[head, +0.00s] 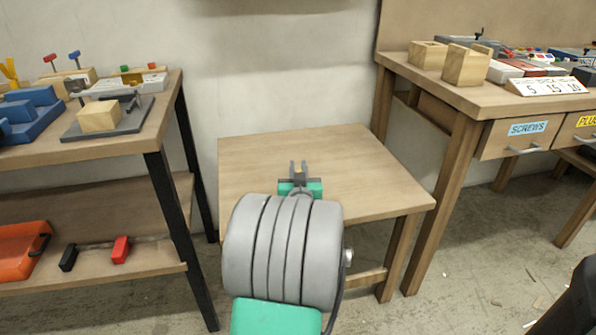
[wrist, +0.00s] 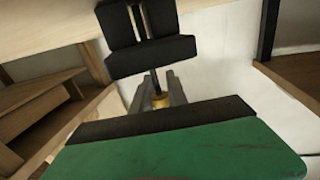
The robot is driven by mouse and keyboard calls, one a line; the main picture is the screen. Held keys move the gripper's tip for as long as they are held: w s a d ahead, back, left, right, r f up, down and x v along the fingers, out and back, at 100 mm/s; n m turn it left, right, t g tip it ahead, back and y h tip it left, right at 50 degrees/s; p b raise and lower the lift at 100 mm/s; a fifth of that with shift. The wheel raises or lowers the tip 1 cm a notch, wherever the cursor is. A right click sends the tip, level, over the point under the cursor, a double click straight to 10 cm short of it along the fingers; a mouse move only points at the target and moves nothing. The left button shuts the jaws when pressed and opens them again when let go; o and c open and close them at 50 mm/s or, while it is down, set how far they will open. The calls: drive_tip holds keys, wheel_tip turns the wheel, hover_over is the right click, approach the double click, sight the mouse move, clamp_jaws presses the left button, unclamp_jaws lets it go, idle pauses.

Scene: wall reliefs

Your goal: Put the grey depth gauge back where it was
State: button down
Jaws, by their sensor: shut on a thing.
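My gripper (head: 298,170) is out over the small wooden table (head: 360,160), with its two grey fingers shut. In the wrist view my gripper (wrist: 159,92) has its fingers around a yellow part on a thin dark rod. The rod runs to a dark, slotted block, and together these look like the depth gauge (wrist: 150,42), which appears nearly black in the shade. In the head view only a small tan piece shows between the fingers; my arm hides the rest. I cannot tell whether the gauge touches anything.
The small table's visible top is bare. At left, a bench holds a blue stepped block (head: 30,112) and a grey plate (head: 130,122) with a wooden block. At right, a higher workbench (head: 440,90) carries wooden boxes (head: 466,66), a numbered sign (head: 545,87) and a SCREWS drawer (head: 520,138).

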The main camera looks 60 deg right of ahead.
drive_tip(key=shift+f, duration=0.1)
drive_tip(key=c, duration=1.3)
unclamp_jaws()
